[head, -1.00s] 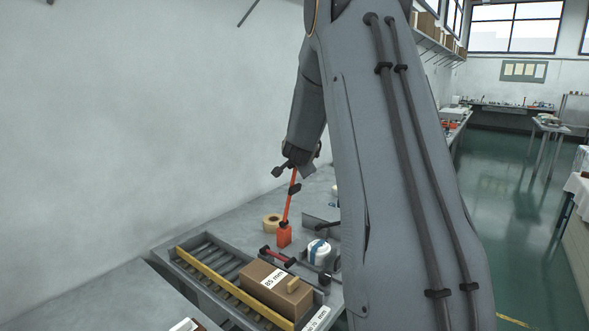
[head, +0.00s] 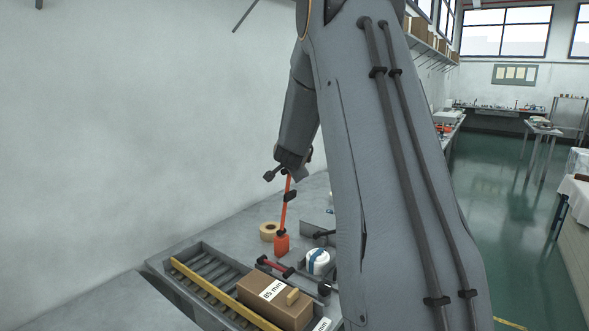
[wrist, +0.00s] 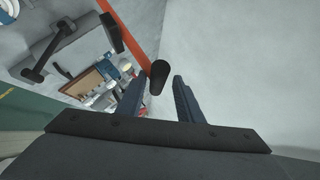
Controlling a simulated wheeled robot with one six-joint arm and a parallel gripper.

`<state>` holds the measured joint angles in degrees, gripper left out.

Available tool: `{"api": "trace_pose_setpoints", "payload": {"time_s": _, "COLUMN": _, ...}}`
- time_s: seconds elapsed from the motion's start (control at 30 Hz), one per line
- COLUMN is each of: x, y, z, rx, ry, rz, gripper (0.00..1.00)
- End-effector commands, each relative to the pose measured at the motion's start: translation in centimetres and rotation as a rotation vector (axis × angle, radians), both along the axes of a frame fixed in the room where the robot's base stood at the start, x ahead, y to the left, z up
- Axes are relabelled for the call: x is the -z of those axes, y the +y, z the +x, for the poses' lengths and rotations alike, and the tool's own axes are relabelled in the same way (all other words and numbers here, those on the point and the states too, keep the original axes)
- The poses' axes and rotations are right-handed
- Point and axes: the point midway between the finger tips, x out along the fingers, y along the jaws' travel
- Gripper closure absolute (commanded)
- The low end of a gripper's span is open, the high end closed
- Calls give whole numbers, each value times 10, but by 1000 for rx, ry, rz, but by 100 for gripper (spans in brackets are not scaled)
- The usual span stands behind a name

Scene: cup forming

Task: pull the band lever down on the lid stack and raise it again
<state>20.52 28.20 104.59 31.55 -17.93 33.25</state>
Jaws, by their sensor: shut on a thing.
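The orange lever (head: 284,213) with a black collar stands nearly upright, leaning slightly, and rises from an orange block (head: 281,243) on the bench. My gripper (head: 288,174) is at the lever's top end. In the wrist view, the orange bar (wrist: 124,34) ends in a black handle (wrist: 158,77) between the two fingers of my gripper (wrist: 156,84), which is shut on it. The exact finger contact is hard to see. A white round stack with a blue band (head: 318,261) stands right of the lever's foot. My arm hides part of the bench beyond it.
A tan tape roll (head: 269,231) lies behind the orange block. In front are a grey roller tray with a yellow bar (head: 215,288), a brown box marked 85 mm (head: 277,306) and a red-and-black handle (head: 275,266). A wall rises behind the bench.

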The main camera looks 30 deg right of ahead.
Motion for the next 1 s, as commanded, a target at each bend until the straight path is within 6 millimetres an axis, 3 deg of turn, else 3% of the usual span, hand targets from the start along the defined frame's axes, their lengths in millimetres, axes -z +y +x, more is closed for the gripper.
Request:
{"api": "trace_pose_setpoints", "payload": {"time_s": 0.03, "x": 6, "y": 10, "z": 3, "rx": -15, "ry": 11, "rz": 8, "gripper": 75}}
{"api": "trace_pose_setpoints", "payload": {"time_s": 0.37, "x": 3, "y": 14, "z": -4, "rx": -16, "ry": 12, "rz": 9, "gripper": 75}}
{"api": "trace_pose_setpoints", "payload": {"time_s": 0.8, "x": -29, "y": 29, "z": -51, "rx": -3, "ry": -1, "rz": 4, "gripper": 75}}
{"api": "trace_pose_setpoints", "payload": {"time_s": 1.0, "x": -35, "y": 31, "z": -62, "rx": 2, "ry": -1, "rz": 3, "gripper": 75}}
